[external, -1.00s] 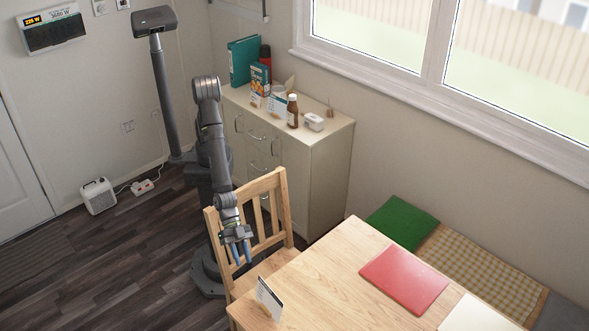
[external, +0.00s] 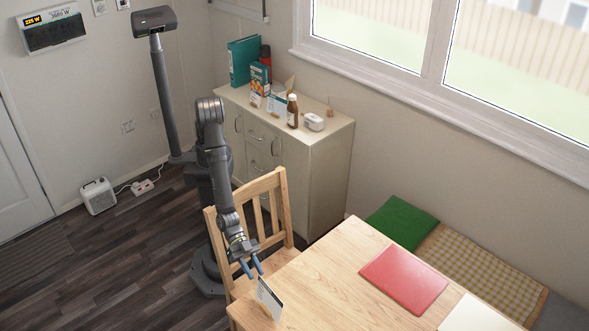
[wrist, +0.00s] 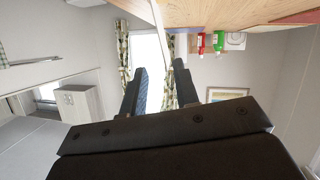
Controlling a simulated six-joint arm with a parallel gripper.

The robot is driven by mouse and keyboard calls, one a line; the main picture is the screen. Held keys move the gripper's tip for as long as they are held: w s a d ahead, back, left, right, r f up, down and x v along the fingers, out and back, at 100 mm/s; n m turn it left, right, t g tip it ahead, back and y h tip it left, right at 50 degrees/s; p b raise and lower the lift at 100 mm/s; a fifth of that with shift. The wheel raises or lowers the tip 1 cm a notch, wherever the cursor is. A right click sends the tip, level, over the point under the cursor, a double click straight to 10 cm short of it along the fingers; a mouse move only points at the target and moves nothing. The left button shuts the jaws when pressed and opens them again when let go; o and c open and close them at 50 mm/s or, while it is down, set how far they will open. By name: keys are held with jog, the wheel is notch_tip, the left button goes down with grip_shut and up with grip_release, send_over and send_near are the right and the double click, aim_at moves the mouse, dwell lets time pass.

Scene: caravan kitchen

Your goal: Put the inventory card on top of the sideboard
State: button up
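A white card with a dark edge, which looks like the inventory card (external: 270,297), stands tilted in a small wooden holder at the near left corner of the table (external: 330,275). My gripper (external: 254,270) is just above and behind the card, fingers pointing down towards it. It is open and empty, apart from the card. In the wrist view my gripper (wrist: 159,82) shows two spread fingers with a gap between them; a thin pale edge above them may be the card. The cream sideboard (external: 325,170) stands against the wall behind my arm.
The sideboard top holds a teal binder (external: 243,60), boxes, small cards, a brown bottle (external: 292,111) and a white box (external: 314,122); its right end has some bare room. A wooden chair (external: 284,205) stands beside my arm. A red folder (external: 404,278) lies on the table.

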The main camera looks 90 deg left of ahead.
aim_at(265, 286)
jog(key=shift+w+x, duration=0.2)
jog(key=shift+x, duration=1.65)
jog(key=shift+w+x, duration=0.2)
jog(key=shift+x, duration=1.6)
jog(key=shift+a+r, duration=0.1)
jog(key=shift+a, duration=0.1)
grip_shut()
